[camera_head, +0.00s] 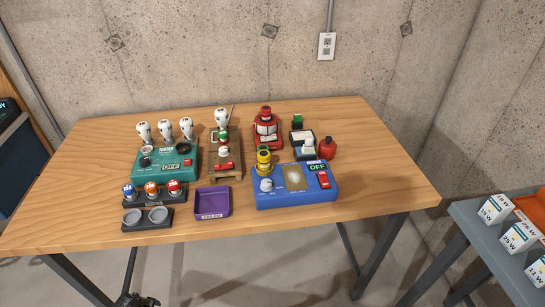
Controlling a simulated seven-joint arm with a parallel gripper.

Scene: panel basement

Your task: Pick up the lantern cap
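A red lantern (266,131) with a pale window stands upright near the back of the wooden table, right of centre. Its red top (265,111) appears seated on the body; I cannot tell whether this is a separate cap. A small red rounded piece with a dark top (328,148) stands apart to the right of the lantern, beside a dark holder; I cannot tell whether it is the cap or a bottle.
A blue box marked OFF (295,194) with a yellow piece (264,160) stands in front of the lantern. A dark holder (302,149), purple tray (212,203), teal tester (165,160) and bulb stand (225,165) are nearby. The table's (385,175) right end is clear.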

